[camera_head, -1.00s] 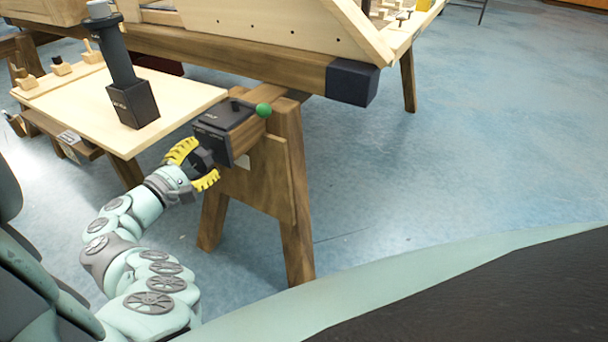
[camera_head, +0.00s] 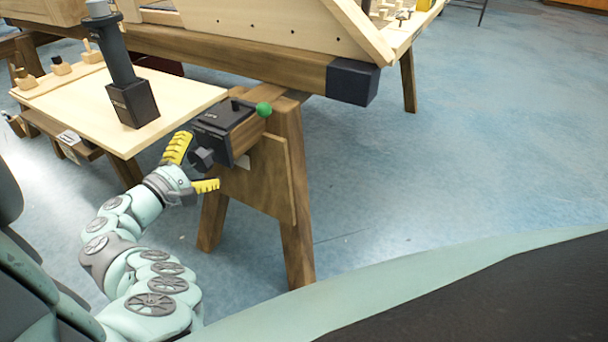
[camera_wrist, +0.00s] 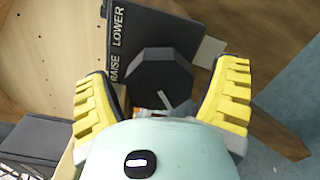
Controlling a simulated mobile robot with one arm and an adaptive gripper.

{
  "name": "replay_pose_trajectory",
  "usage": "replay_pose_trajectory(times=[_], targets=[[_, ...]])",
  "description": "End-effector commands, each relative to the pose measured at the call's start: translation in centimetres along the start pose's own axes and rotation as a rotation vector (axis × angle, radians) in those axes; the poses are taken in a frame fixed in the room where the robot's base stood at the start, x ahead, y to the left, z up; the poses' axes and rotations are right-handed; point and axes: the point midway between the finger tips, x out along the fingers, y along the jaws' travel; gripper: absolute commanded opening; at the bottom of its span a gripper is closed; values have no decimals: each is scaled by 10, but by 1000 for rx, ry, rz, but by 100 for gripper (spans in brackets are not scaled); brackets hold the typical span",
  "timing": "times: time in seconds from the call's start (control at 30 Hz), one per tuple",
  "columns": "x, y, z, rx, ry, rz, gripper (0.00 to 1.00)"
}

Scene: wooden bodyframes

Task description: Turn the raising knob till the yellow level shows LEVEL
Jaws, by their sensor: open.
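The raising knob (camera_head: 202,158) is dark and faceted, on the front of a black box (camera_head: 226,120) fixed to the wooden trestle. In the wrist view the knob (camera_wrist: 160,84) has a pale pointer line slanting toward its lower right. The words RAISE and LOWER stand on the plate (camera_wrist: 142,30) beside it. My gripper (camera_head: 192,167) is open, its yellow fingers apart on either side of the knob; in the wrist view the fingertips (camera_wrist: 166,88) look clear of it. A yellow level and its reading cannot be made out in either view.
A pale wooden side table (camera_head: 180,95) with a dark post (camera_head: 120,65) stands to the left. A heavy beam with a dark end cap (camera_head: 352,82) runs above. The blue floor at right is clear.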

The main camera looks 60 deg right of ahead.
Motion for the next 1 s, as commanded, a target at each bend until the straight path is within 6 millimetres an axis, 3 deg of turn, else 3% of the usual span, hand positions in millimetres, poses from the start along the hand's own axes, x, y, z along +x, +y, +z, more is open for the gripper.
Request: replay_pose_trajectory(times=[0.37,0.53,0.8,1.0], targets=[[-8,0,-2,0,6,2,87],[-35,-1,-2,-2,11,2,87],[-96,0,-2,0,9,1,87],[-114,-1,-1,-1,4,-1,87]])
